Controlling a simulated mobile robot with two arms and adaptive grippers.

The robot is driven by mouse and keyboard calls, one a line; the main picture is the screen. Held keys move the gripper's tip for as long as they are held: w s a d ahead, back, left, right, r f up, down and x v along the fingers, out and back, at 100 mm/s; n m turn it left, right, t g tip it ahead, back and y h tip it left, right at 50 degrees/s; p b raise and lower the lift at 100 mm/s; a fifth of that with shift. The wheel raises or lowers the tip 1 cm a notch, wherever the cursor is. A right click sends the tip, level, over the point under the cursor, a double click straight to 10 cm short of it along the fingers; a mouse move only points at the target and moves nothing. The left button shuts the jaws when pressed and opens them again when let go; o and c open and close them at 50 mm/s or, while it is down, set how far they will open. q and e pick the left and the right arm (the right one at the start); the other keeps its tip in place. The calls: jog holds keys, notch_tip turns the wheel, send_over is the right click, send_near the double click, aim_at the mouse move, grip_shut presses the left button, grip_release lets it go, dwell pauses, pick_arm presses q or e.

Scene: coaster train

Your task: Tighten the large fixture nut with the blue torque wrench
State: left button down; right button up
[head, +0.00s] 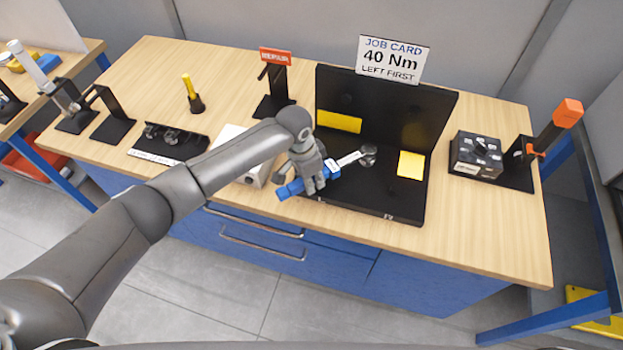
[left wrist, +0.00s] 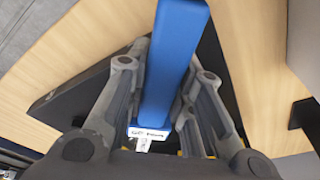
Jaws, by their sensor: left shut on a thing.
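The blue torque wrench (head: 290,189) has a blue handle and a silver shaft. My left gripper (head: 318,182) is shut around its blue handle at the front left of the black fixture (head: 362,203). The shaft points right and slightly back, and its head end is at a grey nut (head: 369,152) on the fixture; I cannot tell whether it is seated on the nut. In the left wrist view the blue handle (left wrist: 173,60) lies between the fingers, with a white label (left wrist: 148,132) near its shaft end. My right gripper is not in view.
A job card (head: 392,60) reads "40 Nm LEFT FIRST" behind the fixture. A black box (head: 476,156) and an orange-topped tool (head: 567,112) stand at right. A black tray (head: 166,143), a yellow-handled tool (head: 188,88) and a red-signed stand (head: 275,56) are at left. The front right tabletop is clear.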

pick_arm(q)
jog(key=shift+w+a+m+b, duration=0.4)
jog(key=shift+w+m+b, duration=0.2)
jog(key=shift+w, duration=0.25)
dwell(0.5)
jog(key=shift+s+d+r+n+p, duration=0.2)
jog(key=shift+s+n+p, duration=0.15)
jog(key=shift+p, duration=0.45)
jog(key=shift+s+f, duration=0.1)
jog(key=shift+f, duration=0.05)
